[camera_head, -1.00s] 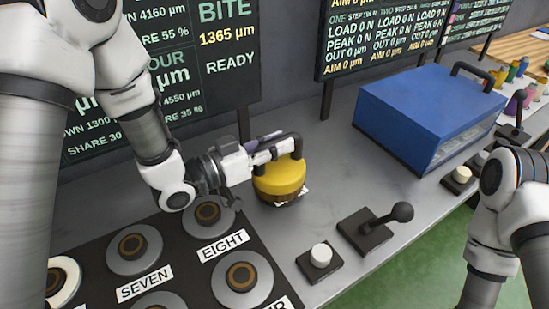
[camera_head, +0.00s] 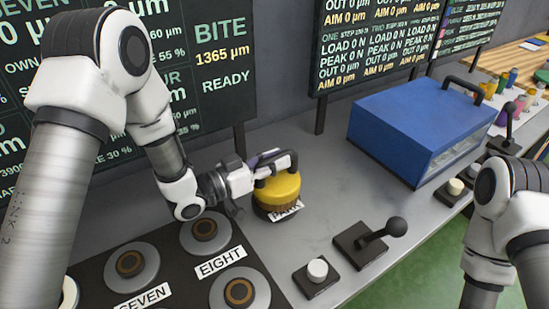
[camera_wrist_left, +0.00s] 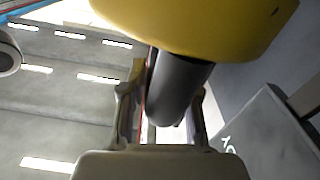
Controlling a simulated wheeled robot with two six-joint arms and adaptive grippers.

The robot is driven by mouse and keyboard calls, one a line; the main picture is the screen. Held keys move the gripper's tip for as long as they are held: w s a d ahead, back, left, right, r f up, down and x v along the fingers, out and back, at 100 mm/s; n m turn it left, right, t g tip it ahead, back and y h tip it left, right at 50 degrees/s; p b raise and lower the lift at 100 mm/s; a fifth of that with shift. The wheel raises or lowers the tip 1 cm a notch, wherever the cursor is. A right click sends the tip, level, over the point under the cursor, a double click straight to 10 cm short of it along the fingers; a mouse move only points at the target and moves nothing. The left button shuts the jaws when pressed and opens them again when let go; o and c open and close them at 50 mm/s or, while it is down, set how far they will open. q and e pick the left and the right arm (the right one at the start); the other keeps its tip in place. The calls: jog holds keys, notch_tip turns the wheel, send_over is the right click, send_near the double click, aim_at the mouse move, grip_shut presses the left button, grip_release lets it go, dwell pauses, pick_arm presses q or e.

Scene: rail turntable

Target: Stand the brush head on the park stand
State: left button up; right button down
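The brush head (camera_head: 281,187) is a round yellow block with a brown underside and a black arched handle, level in the middle of the head view. It is directly over the park stand, whose PARK label (camera_head: 287,211) shows just below it. The rest of the stand is mostly hidden, and I cannot tell whether the two touch. My left gripper (camera_head: 262,172) reaches in from the left and is shut on the handle. In the left wrist view the dark handle (camera_wrist_left: 178,88) lies between both fingers, beside the yellow body (camera_wrist_left: 200,22). My right gripper is out of view.
Round grey stations with labels such as EIGHT (camera_head: 221,263) lie to the front left. A white button box (camera_head: 317,275) and a black lever (camera_head: 370,238) stand to the front right. A blue case (camera_head: 420,115) is at the right. Screens line the wall behind.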

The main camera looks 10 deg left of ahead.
pick_arm(q)
jog(key=shift+o, duration=0.7)
jog(key=shift+r, duration=0.1)
jog(key=shift+a, duration=0.15)
jog(key=v, duration=1.1)
jog(key=shift+s+a+b, duration=0.15)
jog(key=shift+s+b, duration=0.2)
jog(key=shift+b, duration=0.05)
dwell(0.3)
